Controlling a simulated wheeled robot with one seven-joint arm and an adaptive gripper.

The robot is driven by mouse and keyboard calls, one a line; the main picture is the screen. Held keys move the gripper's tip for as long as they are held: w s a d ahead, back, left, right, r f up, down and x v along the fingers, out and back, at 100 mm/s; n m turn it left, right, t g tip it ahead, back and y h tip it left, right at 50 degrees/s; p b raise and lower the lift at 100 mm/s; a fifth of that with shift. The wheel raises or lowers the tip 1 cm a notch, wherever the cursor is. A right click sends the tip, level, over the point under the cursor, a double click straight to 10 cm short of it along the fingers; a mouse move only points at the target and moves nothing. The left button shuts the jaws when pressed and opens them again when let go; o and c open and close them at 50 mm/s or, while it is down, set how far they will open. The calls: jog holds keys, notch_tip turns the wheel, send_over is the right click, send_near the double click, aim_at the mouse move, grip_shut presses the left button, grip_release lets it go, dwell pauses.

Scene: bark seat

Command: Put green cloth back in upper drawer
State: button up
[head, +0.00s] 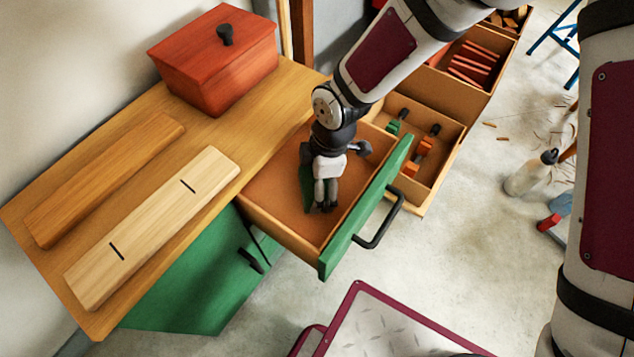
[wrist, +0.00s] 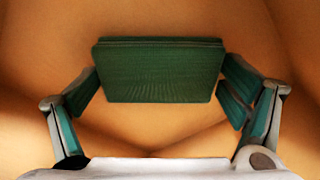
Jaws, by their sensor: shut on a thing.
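The upper drawer (head: 272,212) is pulled out from the cabinet and has a green front with a black handle. My gripper (head: 326,206) is down inside the open drawer. In the wrist view my gripper (wrist: 160,85) is shut on the green cloth (wrist: 160,70), a flat, folded, ribbed piece between the two fingers. In the head view a strip of the green cloth (head: 306,187) shows beside my gripper; the rest is hidden. The cloth is over the drawer's brown floor; I cannot tell whether it touches it.
A red lidded box (head: 215,62), a brown board (head: 105,180) and a pale board (head: 152,228) lie on the cabinet's wooden top. An open tool drawer (head: 440,175) stands beyond the green front. A purple-edged plate (head: 385,325) is at the bottom.

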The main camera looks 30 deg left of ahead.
aim_at(326, 183)
jog(key=o, duration=0.7)
jog(key=shift+f, duration=0.1)
jog(key=shift+o, duration=0.2)
notch_tip(326, 183, up, 12)
jog(key=w+d+p, duration=0.1)
jog(key=p, duration=0.5)
jog(key=shift+d, duration=0.2)
jog(key=shift+w, duration=0.1)
